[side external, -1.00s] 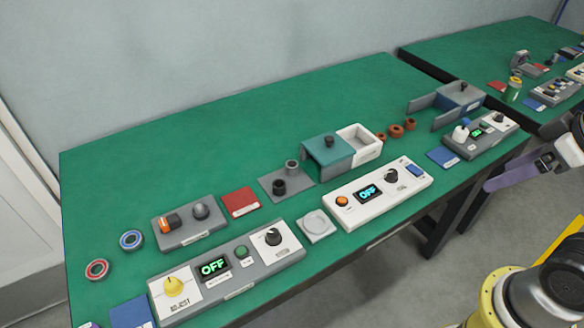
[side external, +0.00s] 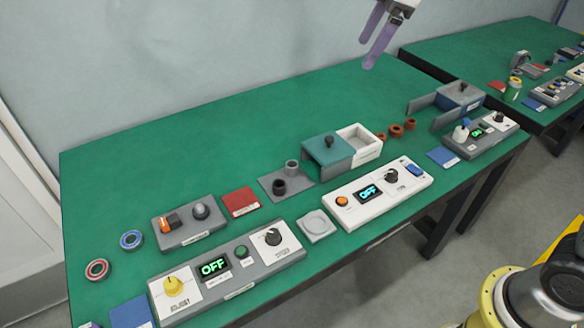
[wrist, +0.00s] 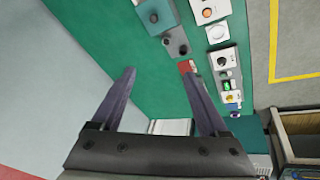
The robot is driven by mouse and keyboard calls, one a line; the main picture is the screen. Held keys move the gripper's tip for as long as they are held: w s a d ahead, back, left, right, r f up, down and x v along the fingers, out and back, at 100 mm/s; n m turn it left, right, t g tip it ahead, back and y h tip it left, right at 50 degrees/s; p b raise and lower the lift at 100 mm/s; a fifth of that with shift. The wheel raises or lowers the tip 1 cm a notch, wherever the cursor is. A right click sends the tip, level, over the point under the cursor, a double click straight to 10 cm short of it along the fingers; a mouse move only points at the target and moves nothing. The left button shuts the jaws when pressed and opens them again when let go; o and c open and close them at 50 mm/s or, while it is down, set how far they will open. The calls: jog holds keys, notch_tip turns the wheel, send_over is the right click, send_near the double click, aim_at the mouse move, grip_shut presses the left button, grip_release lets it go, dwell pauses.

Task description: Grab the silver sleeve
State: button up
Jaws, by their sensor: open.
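The silver sleeve (side external: 292,166) appears to be the lighter grey, short hollow cylinder upright on a flat grey plate (side external: 268,181). A darker cylinder (side external: 279,187) stands on the same plate. In the wrist view the plate is small, and the lighter cylinder (wrist: 167,42) looks nearer the teal box. My gripper (side external: 366,53) shows at the top of the side view, high above the bench and well away from the sleeve. Its purple fingers are open and empty. In the wrist view the fingers (wrist: 158,73) are spread apart.
A teal box with a white bin (side external: 372,152) stands right of the plate, and a red pad (side external: 240,202) left of it. Control panels (side external: 378,193) line the front. A grey block with knobs (side external: 190,224) is at left. The rear of the green bench is clear.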

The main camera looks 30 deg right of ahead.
jog(key=w+a+f+n+g, duration=0.1)
jog(key=w+a+f, duration=0.2)
jog(key=w+f, duration=0.45)
jog(key=w+a+f+n+g, duration=0.1)
jog(key=w+a+f+g, duration=0.3)
jog(key=f, duration=0.6)
jog(key=shift+t, duration=0.8)
jog(key=shift+w+a+f, duration=0.2)
jog(key=shift+a+f, duration=0.05)
jog(key=shift+f, duration=2.6)
jog(key=shift+w+a+f, duration=0.2)
jog(key=shift+f, duration=2.7)
jog(key=shift+w+a+f, duration=0.2)
jog(key=shift+a+f, duration=0.05)
jog(key=shift+f, duration=2.6)
grip_shut()
